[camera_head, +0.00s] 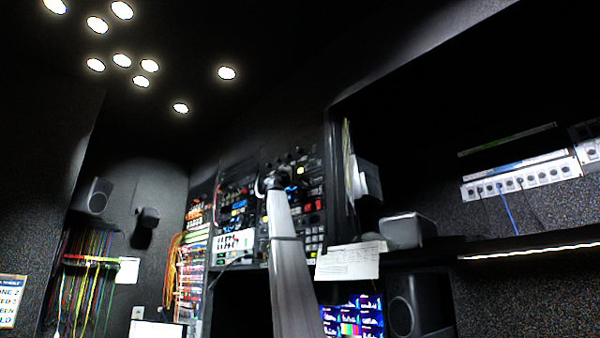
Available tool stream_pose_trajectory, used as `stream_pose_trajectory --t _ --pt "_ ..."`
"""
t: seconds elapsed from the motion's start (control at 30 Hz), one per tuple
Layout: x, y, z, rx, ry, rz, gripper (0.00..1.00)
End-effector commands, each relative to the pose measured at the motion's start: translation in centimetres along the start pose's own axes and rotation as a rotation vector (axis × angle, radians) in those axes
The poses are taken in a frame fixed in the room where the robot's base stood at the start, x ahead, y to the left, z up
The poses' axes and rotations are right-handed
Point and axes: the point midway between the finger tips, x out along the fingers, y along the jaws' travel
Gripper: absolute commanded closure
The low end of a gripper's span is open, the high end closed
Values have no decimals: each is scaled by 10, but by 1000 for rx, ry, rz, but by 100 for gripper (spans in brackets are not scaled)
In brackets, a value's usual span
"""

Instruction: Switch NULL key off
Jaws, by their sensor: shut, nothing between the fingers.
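A dark equipment rack (312,192) with rows of small lit buttons and knobs stands in the middle of the view. My arm reaches up from the bottom edge toward it. My gripper (272,181) is at the arm's far end, small and dark against the panel, shut and empty. I cannot tell whether it touches the panel. The NULL key cannot be picked out: labels are too small to read, and my arm and gripper cover part of the panel.
A white paper sheet (349,261) hangs right of my arm. Lit monitors (352,316) and a speaker (420,302) are below it. Coloured cables (187,270) hang at the left of the rack. A shelf with a lit edge (530,251) runs along the right.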

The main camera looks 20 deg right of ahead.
Motion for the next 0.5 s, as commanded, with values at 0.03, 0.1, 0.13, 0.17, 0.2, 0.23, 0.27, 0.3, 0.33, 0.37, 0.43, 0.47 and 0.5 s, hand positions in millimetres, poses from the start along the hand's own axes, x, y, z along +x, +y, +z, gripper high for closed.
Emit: stream_pose_trajectory --t 0.03,0.1,0.13,0.17,0.2,0.23,0.27,0.3,0.33,0.37,0.43,0.47,0.5 --pt "0 0 0 0 0 0 100" --pt "0 0 0 0 0 0 100" --pt "0 0 0 0 0 0 100" --pt "0 0 0 0 0 0 100" --pt "0 0 0 0 0 0 100" --pt "0 0 0 0 0 0 100" --pt "0 0 0 0 0 0 100" --pt "0 0 0 0 0 0 100" --pt "0 0 0 0 0 0 100" --pt "1 0 0 0 0 0 100" --pt "2 -1 1 0 0 0 100" --pt "2 -2 2 0 0 0 100" --pt "4 -2 2 0 0 0 100"
